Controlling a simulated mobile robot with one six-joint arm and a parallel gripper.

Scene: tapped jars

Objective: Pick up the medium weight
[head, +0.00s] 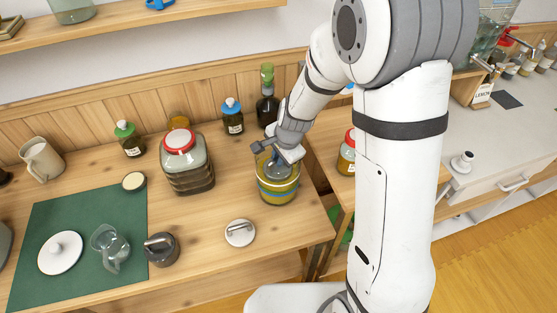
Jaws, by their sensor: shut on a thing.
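My gripper (275,160) is at the mouth of a round glass jar (278,189) with yellow and green bands, right of the table's middle. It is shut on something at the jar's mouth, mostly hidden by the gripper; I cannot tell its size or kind. Three lidded or handled pieces lie apart from it: a dark grey cylinder with a bar handle (161,250), a white disc with a bar handle (239,233), and a white disc with a knob (60,253) on the green mat (45,215). I cannot tell which piece is the medium weight.
A big jar with a red lid (187,165) stands left of the gripper. A dark bottle (267,108) and a blue-capped jar (232,118) stand behind. A glass jug (112,248) is on the mat. The table front around the white disc is clear.

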